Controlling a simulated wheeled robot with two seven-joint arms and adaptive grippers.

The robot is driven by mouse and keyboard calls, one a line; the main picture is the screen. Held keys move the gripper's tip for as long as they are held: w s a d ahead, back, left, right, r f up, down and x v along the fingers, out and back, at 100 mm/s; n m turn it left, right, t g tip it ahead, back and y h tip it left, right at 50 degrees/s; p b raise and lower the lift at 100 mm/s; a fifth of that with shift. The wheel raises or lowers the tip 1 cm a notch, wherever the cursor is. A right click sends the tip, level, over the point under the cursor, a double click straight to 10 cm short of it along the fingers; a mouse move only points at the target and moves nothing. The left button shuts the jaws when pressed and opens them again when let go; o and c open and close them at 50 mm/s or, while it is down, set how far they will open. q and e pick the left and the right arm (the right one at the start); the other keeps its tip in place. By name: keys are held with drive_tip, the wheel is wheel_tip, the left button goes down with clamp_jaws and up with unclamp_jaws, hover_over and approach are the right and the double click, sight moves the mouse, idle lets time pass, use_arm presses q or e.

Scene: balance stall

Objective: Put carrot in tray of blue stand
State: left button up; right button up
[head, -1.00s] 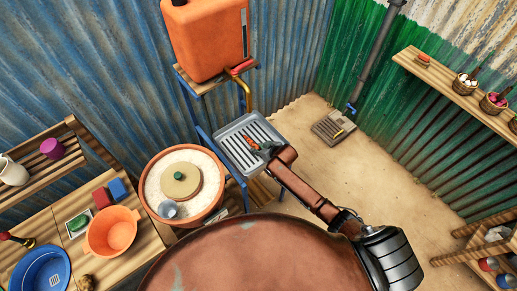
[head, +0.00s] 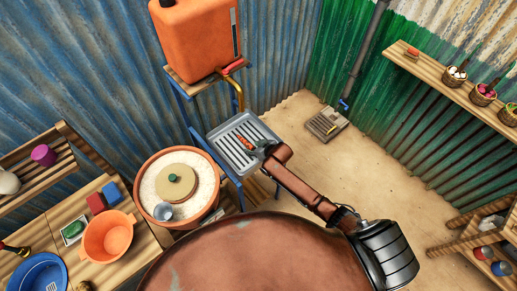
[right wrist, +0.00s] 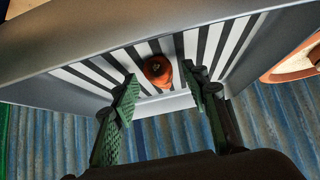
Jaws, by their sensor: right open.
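The orange carrot (head: 244,142) lies in the grey ribbed tray (head: 222,133) of the blue stand (head: 232,190), near the tray's right side. In the right wrist view the carrot (right wrist: 157,70) shows blunt end on, resting over the dark slots of the tray (right wrist: 60,45). My right gripper (head: 262,147) is at the tray's right edge, beside the carrot. In the right wrist view its green-padded fingers (right wrist: 160,88) are spread, with a gap on both sides of the carrot. My left gripper is not in view.
An orange jerrycan (head: 196,38) stands on a shelf behind the tray, with a brass tap (head: 238,95) hanging near it. A clay pot (head: 150,165) with a lid stands left of the stand. An orange bowl (head: 107,236) is on the left table. Open floor (head: 330,175) lies right.

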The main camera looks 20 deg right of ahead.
drive_tip(key=v, duration=1.1)
drive_tip(key=shift+p, duration=0.45)
drive_tip(key=shift+c, duration=0.3)
